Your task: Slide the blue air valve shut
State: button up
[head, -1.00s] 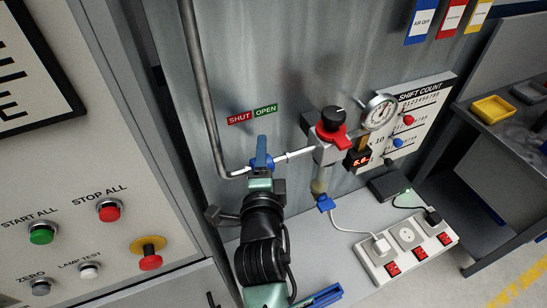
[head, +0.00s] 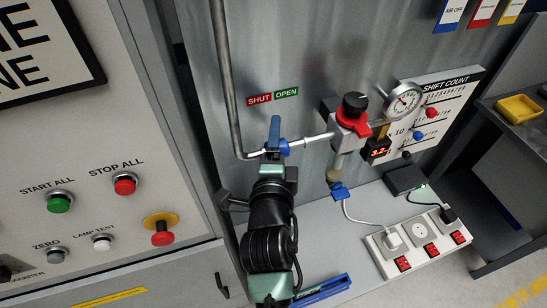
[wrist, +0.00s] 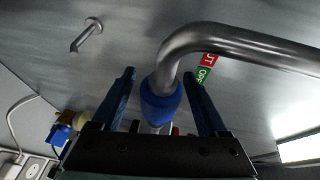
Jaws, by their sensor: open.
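The blue air valve is a blue sleeve (head: 284,147) around the thin pipe, close to the pipe's bend, below the red SHUT (head: 259,99) and green OPEN (head: 286,92) labels. In the wrist view the sleeve (wrist: 161,104) sits between the two dark blue fingers of my gripper (wrist: 159,73). The fingers are apart, one on each side, with a visible gap to the sleeve. In the head view my gripper (head: 275,124) reaches up over the pipe from below and hides part of the sleeve.
A power strip (head: 415,243) with cords lies on the ledge. Stop and start buttons (head: 124,185) are on the left panel.

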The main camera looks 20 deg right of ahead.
jog(key=b+v, duration=0.4)
jog(key=v, duration=0.8)
jog(key=shift+s+a+b, duration=0.2)
jog(key=shift+s+b, duration=0.05)
jog(key=shift+b, duration=0.15)
jog(key=shift+r, duration=0.1)
